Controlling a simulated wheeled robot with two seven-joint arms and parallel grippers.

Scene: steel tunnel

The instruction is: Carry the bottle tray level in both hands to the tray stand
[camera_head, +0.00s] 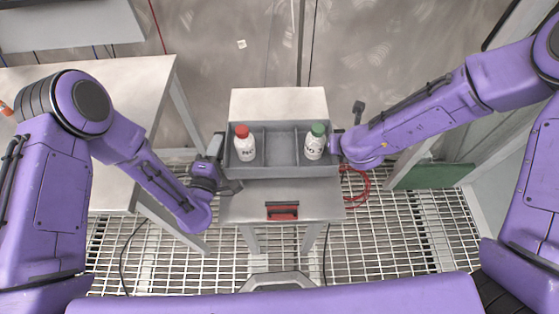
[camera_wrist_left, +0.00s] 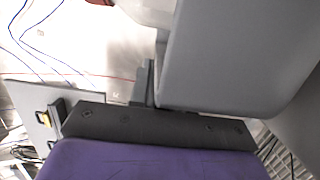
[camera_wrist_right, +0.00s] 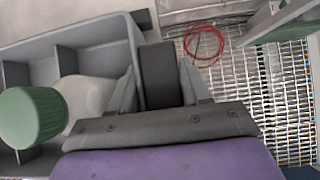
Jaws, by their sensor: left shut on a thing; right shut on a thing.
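The grey bottle tray (camera_head: 280,170) is level or nearly so in the head view, between my two grippers. A white bottle with a red cap (camera_head: 245,148) stands in its left compartment. A white bottle with a green cap (camera_head: 315,147) stands in its right compartment; the green cap also shows in the right wrist view (camera_wrist_right: 32,117). My left gripper (camera_head: 221,150) is shut on the tray's left end. My right gripper (camera_head: 336,143) is shut on a dark handle (camera_wrist_right: 157,75) at the tray's right end. A small pale-topped table (camera_head: 278,103), perhaps the tray stand, lies beneath; contact is unclear.
A red-and-black item (camera_head: 282,211) lies at the small table's front edge. A larger white table (camera_head: 120,85) stands at left. A red cable coil (camera_head: 358,190) lies right of the tray, above the grating floor (camera_head: 425,235). A green panel (camera_head: 435,176) is farther right.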

